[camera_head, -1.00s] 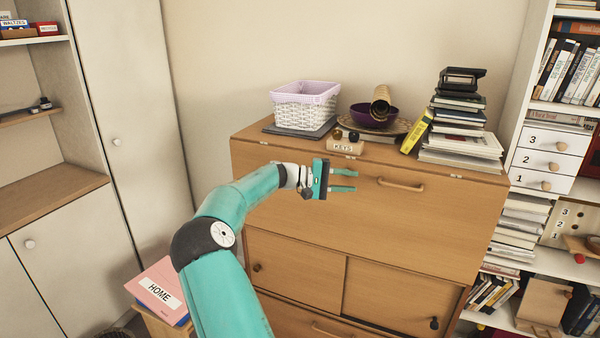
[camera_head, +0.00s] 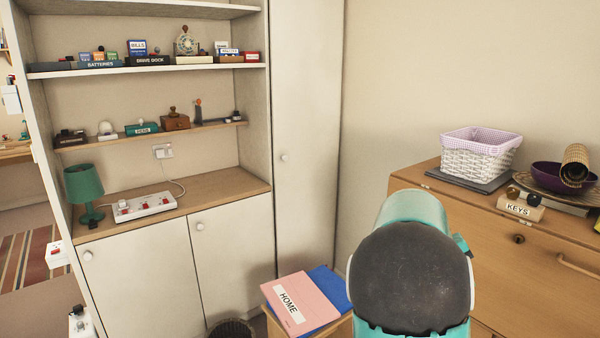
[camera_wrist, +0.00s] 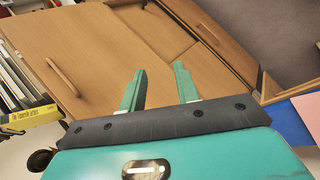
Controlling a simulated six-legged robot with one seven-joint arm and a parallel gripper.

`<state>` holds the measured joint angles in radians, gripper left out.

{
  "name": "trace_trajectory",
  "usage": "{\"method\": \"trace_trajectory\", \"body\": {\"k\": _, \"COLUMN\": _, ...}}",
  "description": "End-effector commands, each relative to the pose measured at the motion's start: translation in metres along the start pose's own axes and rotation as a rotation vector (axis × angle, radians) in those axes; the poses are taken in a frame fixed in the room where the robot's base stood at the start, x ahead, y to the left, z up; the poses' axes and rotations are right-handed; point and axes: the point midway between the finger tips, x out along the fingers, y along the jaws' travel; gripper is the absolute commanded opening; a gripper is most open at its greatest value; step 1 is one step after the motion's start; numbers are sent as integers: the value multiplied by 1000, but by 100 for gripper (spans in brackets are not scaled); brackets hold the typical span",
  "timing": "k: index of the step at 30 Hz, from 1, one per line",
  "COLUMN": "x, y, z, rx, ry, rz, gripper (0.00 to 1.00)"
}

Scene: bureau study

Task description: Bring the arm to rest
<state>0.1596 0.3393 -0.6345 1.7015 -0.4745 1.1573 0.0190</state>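My gripper (camera_wrist: 160,88) shows in the wrist view with its two green fingers apart and nothing between them. Behind the fingers is the front of the wooden bureau (camera_wrist: 100,45), with some distance that I cannot judge. In the head view my teal arm (camera_head: 412,250) is seen large at lower right, its dark rounded joint facing the camera. It hides my gripper there and covers part of the bureau (camera_head: 500,265).
On the bureau stand a white basket (camera_head: 478,158), a KEYS block (camera_head: 520,205) and a purple bowl (camera_head: 545,178). A pink HOME folder (camera_head: 300,303) lies on a low stool beside my arm. A cabinet (camera_head: 140,280) with shelves and a green lamp (camera_head: 84,190) fills the left.

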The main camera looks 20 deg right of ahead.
Motion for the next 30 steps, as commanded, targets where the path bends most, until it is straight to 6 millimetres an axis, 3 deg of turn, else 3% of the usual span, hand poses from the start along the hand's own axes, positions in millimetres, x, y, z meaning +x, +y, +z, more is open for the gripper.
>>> {"method": "trace_trajectory", "body": {"k": 3, "x": -31, "y": -39, "z": 20, "rx": -38, "ry": 91, "rz": -138, "gripper": 32}}
{"method": "trace_trajectory", "body": {"k": 11, "x": -100, "y": -115, "z": 79, "rx": -138, "ry": 277, "rz": -383, "gripper": 32}}
{"method": "trace_trajectory", "body": {"k": 18, "x": -156, "y": -173, "z": 154, "rx": -245, "ry": 445, "rz": -556, "gripper": 32}}
{"method": "trace_trajectory", "body": {"k": 24, "x": -185, "y": -212, "z": 226, "rx": -334, "ry": 579, "rz": -658, "gripper": 32}}
{"method": "trace_trajectory", "body": {"k": 30, "x": -193, "y": -237, "z": 282, "rx": -399, "ry": 682, "rz": -713, "gripper": 32}}
